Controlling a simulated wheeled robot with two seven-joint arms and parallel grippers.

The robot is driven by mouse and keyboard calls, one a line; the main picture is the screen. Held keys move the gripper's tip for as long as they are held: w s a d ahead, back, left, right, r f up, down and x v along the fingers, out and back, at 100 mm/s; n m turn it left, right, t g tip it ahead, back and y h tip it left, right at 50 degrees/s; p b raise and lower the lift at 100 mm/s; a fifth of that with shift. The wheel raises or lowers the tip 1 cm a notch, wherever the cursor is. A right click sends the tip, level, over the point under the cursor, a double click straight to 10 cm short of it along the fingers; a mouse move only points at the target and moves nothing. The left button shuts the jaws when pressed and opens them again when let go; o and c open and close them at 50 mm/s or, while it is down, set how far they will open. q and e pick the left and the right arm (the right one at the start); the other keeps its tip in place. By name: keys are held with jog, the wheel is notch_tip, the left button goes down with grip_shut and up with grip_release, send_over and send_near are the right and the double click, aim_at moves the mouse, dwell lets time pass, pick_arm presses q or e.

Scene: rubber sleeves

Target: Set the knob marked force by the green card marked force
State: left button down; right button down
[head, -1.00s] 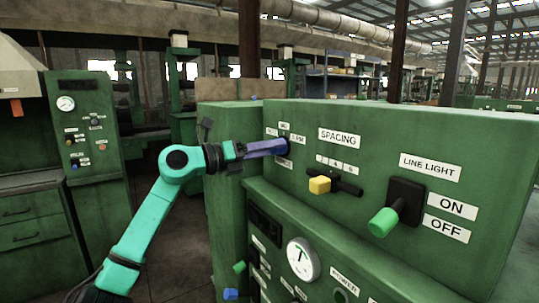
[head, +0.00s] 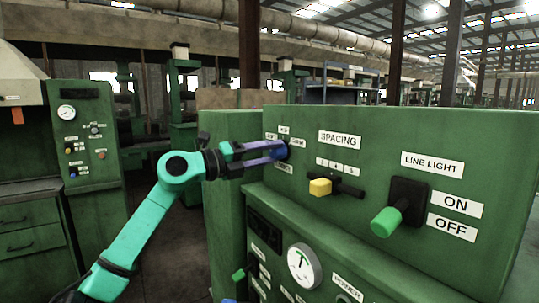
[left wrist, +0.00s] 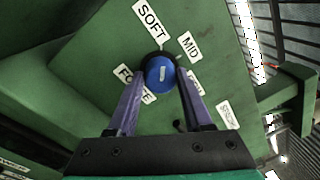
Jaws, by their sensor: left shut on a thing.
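The knob is blue with a short white mark (left wrist: 161,76), on the green panel in the left wrist view. Its labels are SOFT (left wrist: 150,22), MID (left wrist: 189,46) and one at the right partly hidden by a finger. A FORCE label (left wrist: 133,84) is partly covered by the other finger. My left gripper (left wrist: 160,82) is shut on the knob, with one purple finger on each side. In the head view my left gripper (head: 283,150) reaches the panel from the left and mostly hides the knob. I see no green card marked force. My right gripper is not in view.
Right of the knob are a yellow-ended SPACING slider (head: 320,187) and a green-ended LINE LIGHT lever (head: 385,222). A round gauge (head: 304,266) sits on the lower panel. Another green cabinet (head: 90,140) stands at the left, across open floor.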

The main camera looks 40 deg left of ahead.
pick_arm(q)
jog(key=shift+r, duration=0.15)
jog(key=shift+c, duration=1.6)
grip_release()
jog(key=shift+s+a+f+b, duration=0.1)
jog(key=shift+s+f+b, duration=0.1)
jog(key=shift+f+b, duration=0.1)
jog(key=r+b+v, duration=0.1)
jog(key=b+v, duration=0.5)
jog(key=v, duration=0.8)
jog(key=shift+f+b, duration=0.35)
jog(key=shift+s, duration=0.15)
